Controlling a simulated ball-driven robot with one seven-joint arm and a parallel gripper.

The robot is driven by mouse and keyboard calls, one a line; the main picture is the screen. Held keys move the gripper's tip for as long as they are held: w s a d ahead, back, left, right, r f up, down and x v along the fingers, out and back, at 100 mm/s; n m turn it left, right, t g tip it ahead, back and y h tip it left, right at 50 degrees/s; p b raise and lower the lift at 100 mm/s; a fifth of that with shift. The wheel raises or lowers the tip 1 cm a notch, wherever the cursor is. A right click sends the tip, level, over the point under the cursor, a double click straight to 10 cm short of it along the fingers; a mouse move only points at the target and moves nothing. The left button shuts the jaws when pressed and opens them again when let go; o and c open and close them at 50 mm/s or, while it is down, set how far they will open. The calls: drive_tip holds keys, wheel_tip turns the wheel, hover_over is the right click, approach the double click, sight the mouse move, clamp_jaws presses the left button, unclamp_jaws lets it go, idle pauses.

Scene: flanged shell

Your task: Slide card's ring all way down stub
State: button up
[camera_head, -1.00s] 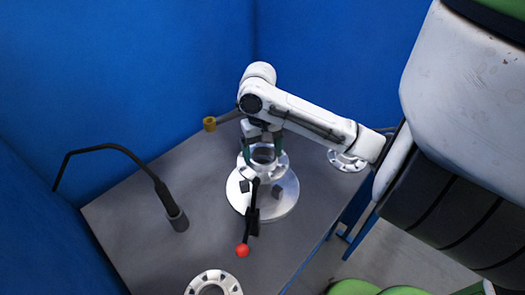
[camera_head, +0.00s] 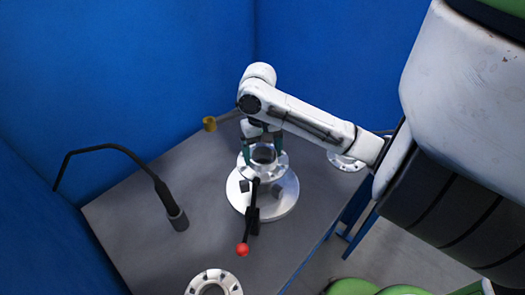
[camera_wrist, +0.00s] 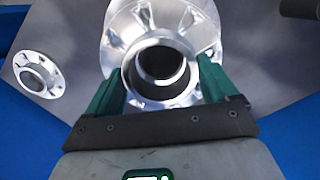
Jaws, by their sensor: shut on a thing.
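My gripper (camera_head: 263,152) has teal fingers and points down over the table. It is shut on a shiny metal flanged shell (camera_head: 270,172), gripping it from both sides. In the wrist view the fingers (camera_wrist: 160,88) sit on either side of the shell's round collar (camera_wrist: 150,101), which has a dark bore. The shell's flange with holes (camera_wrist: 188,20) shows beyond it. The shell is over a round silver base disc (camera_head: 286,202); whether they touch is hidden. No card, and no part I can name as a stub, is recognisable.
A black lever with a red ball (camera_head: 242,249) stands at the disc's front. Loose flanges lie at the front edge (camera_head: 228,279) and to the right (camera_head: 345,160). A black gooseneck device (camera_head: 177,218) stands left; a brass-coloured cup (camera_head: 209,123) is behind. Blue walls (camera_head: 130,70) enclose the table.

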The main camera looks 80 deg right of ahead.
sight(263, 165)
drive_tip(key=shift+f+b, duration=2.1)
drive_tip(key=shift+f, duration=1.1)
drive_tip(key=o, duration=1.8)
drive_tip(key=shift+o, duration=0.3)
wheel_tip(263, 165, up, 11)
drive_tip(key=d+p, duration=0.1)
drive_tip(key=p, duration=0.1)
drive_tip(key=shift+w+f, duration=0.15)
drive_tip(key=shift+w, duration=0.2)
